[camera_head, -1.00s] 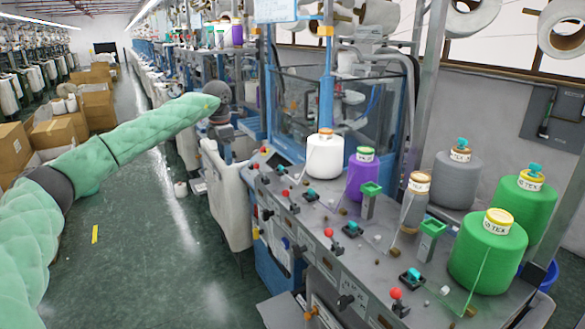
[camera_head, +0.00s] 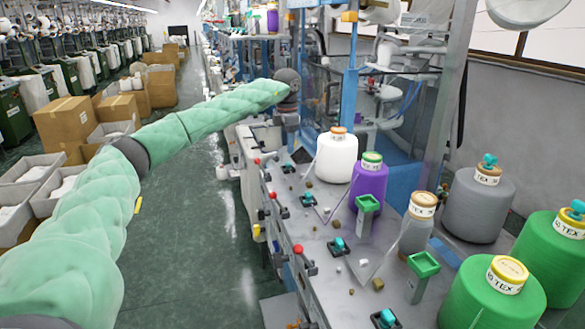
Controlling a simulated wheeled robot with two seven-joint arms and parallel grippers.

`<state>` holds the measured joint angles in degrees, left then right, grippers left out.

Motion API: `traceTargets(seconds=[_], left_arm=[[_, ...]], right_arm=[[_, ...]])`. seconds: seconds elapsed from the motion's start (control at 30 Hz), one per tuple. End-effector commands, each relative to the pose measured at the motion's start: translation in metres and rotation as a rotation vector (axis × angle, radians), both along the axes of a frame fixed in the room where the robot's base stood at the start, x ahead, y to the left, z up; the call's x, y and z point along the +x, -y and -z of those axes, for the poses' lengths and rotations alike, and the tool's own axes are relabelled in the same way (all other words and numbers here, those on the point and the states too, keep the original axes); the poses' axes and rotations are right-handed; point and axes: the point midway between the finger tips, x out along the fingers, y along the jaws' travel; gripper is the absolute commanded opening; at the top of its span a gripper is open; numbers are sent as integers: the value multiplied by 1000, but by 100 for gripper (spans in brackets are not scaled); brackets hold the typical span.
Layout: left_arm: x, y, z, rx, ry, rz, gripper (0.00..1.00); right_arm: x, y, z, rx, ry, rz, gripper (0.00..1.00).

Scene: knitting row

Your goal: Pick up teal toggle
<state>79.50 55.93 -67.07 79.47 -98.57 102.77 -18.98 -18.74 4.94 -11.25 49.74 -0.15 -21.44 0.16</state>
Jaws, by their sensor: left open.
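Several small teal toggles stand on dark square bases along the grey machine bench. One teal toggle (camera_head: 338,244) is mid-bench, another (camera_head: 387,317) is at the bottom edge of the view, and a smaller one (camera_head: 308,199) is farther back. Teal pieces also sit on top of the grey cone (camera_head: 489,160) and the right green cone (camera_head: 577,208). My left gripper (camera_head: 290,122) hangs at the end of the green-sleeved arm, above the far end of the bench. It is open and apart from these toggles; its fingertips are small and hard to make out. My right gripper is not in view.
A white cone (camera_head: 337,160), a purple cone (camera_head: 368,185), a small grey cone (camera_head: 415,230) and a front green cone (camera_head: 490,300) stand on the bench. Green square-topped posts (camera_head: 424,266) and red-knobbed levers (camera_head: 297,250) stand nearby. Cardboard boxes (camera_head: 65,122) line the aisle at left.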

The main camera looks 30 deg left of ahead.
Motion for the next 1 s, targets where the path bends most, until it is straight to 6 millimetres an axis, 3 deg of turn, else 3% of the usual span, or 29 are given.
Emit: traceTargets(seconds=[0.5,0.83,0.87,1.0], left_arm=[[-7,0,59,0,-1,2,49],[-7,0,64,0,0,2,49],[-7,0,64,0,0,2,47],[-7,0,64,0,0,2,20]], right_arm=[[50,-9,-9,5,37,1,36],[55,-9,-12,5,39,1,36],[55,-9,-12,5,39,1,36],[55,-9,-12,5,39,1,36]])
